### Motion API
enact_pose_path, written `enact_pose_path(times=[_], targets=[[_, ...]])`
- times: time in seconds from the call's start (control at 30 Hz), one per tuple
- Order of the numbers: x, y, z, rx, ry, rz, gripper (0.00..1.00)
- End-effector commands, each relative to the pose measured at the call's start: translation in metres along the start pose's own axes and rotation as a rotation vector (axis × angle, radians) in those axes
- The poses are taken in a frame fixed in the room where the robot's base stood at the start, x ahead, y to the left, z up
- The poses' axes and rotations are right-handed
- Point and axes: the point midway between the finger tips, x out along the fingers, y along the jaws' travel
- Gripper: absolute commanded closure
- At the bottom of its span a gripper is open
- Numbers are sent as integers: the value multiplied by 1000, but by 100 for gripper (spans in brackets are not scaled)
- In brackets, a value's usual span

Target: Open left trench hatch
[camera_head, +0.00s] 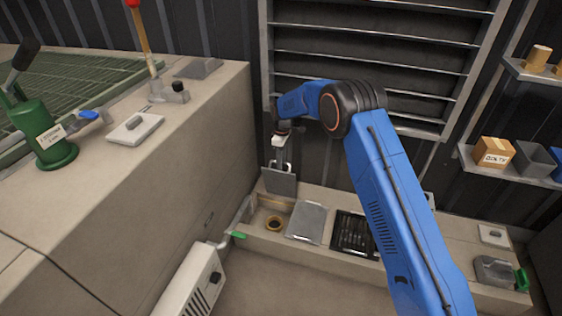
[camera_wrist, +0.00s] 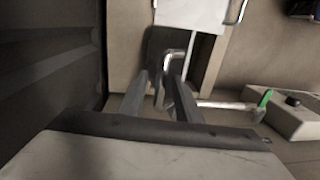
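The left trench hatch (camera_head: 280,181) is a grey plate raised steeply at the left end of the low trench by the wall. The trench opening below it shows a brass-coloured round fitting (camera_head: 275,223). My gripper (camera_head: 282,158) is just above the hatch's upper edge, at its bent metal handle. In the wrist view, my gripper (camera_wrist: 157,76) has its two fingers apart, with the handle (camera_wrist: 173,54) at and between the fingertips. A gap shows beside the handle; whether a finger touches it is unclear. The hatch plate is hard to make out there.
A flat grey cover (camera_head: 306,222) and a dark grate (camera_head: 353,234) lie to the right along the trench. A pipe with a green handle (camera_head: 238,235) is at the trench's left front. A high concrete block (camera_head: 150,180) stands left, a louvred wall panel (camera_head: 375,55) behind.

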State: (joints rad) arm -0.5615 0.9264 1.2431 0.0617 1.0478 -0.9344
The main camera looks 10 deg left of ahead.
Motion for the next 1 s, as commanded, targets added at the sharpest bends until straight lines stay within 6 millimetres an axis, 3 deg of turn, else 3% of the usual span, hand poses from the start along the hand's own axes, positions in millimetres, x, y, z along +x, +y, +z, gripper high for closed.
enact_pose_path(times=[0.33, 0.63, 1.0], targets=[[1, -14, -2, -3, 2, 1, 69], [13, -59, -1, -2, 2, 1, 69], [41, -111, -1, -2, 1, 1, 69]])
